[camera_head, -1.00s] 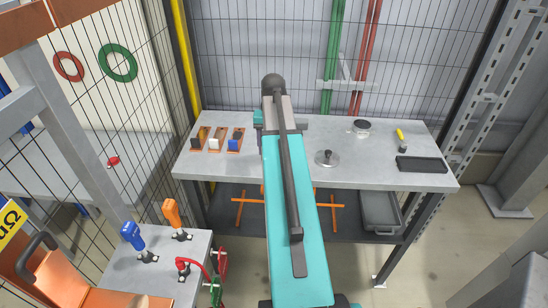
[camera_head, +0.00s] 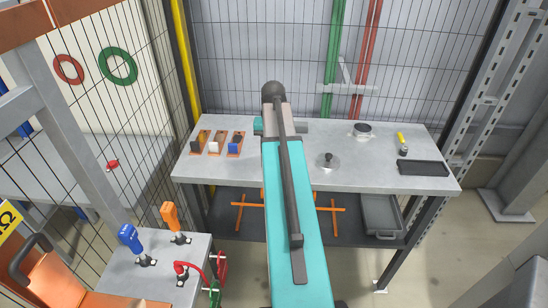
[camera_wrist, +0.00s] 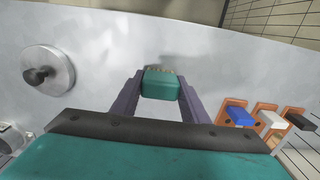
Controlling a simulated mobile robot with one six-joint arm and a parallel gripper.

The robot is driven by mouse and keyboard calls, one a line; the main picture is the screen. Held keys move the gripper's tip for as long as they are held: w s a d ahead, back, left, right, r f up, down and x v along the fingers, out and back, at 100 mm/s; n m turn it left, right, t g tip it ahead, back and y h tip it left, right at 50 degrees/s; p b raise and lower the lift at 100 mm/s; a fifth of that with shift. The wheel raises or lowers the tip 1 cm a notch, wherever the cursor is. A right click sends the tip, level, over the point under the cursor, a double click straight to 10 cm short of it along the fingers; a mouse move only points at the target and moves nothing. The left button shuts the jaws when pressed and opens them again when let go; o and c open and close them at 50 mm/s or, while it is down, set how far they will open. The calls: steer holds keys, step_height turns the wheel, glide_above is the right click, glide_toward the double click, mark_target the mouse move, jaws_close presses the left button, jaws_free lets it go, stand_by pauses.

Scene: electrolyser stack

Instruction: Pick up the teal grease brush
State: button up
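The teal grease brush (camera_wrist: 160,85) shows in the wrist view as a teal block with a brownish bristle edge at its far end. It sits between the two dark fingers of my gripper (camera_wrist: 160,92). Both fingers appear to touch its sides, so my gripper looks shut on it. A dark shadow lies on the grey bench top just beyond it. I cannot tell whether the brush is clear of the bench. In the head view my teal arm hides the gripper and the brush.
The grey bench (camera_head: 300,173) carries wooden blocks with coloured pieces (camera_head: 235,147) at left, a knobbed disc (camera_head: 327,162), a dark round pot (camera_head: 362,130), a yellow-handled tool (camera_head: 401,141) and a black tray (camera_head: 423,168). A mesh fence stands behind.

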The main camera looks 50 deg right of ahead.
steer(key=c, duration=0.4)
steer(key=shift+r, duration=0.15)
